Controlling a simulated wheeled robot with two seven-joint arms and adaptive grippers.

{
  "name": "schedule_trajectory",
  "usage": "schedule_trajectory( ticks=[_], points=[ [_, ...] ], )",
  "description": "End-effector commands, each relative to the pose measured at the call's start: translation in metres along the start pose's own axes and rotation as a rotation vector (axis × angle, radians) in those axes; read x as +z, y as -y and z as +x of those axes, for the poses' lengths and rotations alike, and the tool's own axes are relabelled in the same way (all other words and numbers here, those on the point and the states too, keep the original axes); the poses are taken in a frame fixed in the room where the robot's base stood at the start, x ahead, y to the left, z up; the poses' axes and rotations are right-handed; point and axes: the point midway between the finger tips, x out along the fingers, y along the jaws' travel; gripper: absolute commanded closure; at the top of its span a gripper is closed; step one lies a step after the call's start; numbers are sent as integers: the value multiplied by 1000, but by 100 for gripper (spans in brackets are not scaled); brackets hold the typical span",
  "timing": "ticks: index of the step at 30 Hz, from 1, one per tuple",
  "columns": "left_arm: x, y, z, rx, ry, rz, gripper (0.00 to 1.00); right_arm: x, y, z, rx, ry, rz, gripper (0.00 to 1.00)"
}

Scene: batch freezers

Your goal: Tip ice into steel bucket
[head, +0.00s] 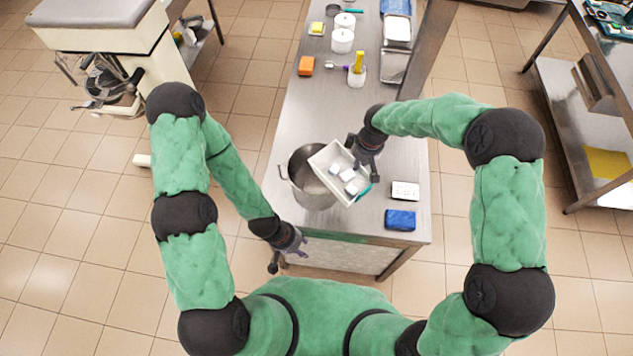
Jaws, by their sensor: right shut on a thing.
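The steel bucket (301,186) stands upright near the front left edge of the steel table, its handle out to the left. A white tray (326,158) with several pale ice cubes (350,182) in it is held over the bucket's right side, tilted a little. My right gripper (361,156) is shut on the tray's far right rim. The tray hides part of the bucket's opening, and the part of the bucket's inside that shows looks empty. My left gripper (281,262) hangs in front of the table's left corner, apart from the bucket; its finger opening is unclear.
On the steel table (393,149), a blue block (400,219) and a white labelled box (405,191) lie at the front right. The table middle is clear.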

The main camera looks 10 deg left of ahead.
Motion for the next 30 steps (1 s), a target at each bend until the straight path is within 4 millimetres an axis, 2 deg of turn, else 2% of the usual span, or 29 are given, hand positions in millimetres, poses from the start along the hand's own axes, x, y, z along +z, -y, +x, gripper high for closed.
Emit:
schedule_trajectory(
  ticks=[1,3,7,11,30],
  points=[
    [0,2,6,0,0,0,60,-9,2,12,-4,-7,-52,100],
    [0,4,10,0,0,0,60,-18,4,20,-9,-15,-114,100],
    [0,4,12,0,0,0,60,-27,4,26,-13,-22,-176,100],
    [0,4,12,0,0,0,60,-30,6,26,-11,20,-191,100],
    [0,3,8,0,0,0,60,-37,8,17,40,532,-181,100]
  ],
)
